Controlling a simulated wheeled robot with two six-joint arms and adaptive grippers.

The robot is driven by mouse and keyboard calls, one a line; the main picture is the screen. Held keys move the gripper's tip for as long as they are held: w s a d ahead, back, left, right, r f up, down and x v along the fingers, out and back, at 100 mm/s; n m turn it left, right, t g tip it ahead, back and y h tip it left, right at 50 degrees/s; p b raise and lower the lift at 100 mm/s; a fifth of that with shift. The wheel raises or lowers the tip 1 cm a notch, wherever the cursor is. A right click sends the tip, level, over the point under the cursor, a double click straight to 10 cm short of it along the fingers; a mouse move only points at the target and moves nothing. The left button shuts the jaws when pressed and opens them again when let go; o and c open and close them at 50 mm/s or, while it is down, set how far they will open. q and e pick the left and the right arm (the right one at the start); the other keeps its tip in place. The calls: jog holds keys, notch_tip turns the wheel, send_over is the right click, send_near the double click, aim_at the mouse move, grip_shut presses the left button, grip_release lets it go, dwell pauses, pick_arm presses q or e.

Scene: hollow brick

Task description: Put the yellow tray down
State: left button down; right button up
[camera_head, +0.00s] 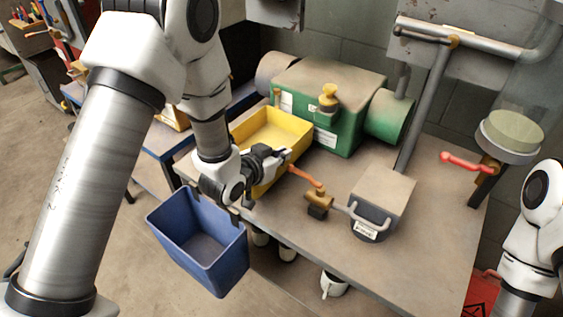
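The yellow tray (270,129) is an open rectangular box at the back left of the grey worktable (300,225), in front of the green machine. It looks empty where its inside shows. My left arm comes in from the left, and its gripper (277,156) is at the tray's near right side, with its dark fingers against or very close to the tray wall. I cannot tell whether the fingers are shut on the wall, or whether the tray's base touches the table. My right gripper is out of view.
A blue bin (200,243) is at the table's front left edge. A green machine (335,118) stands behind the tray. A brass valve with an orange handle (319,201) and a grey box (382,199) stand to the right. The front right tabletop is clear.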

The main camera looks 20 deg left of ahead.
pick_arm(q)
notch_tip(320, 180, down, 3)
jog(key=shift+w+r, duration=0.1)
jog(key=shift+r, duration=0.05)
jog(key=c, duration=1.8)
grip_release()
jog(key=o, duration=0.5)
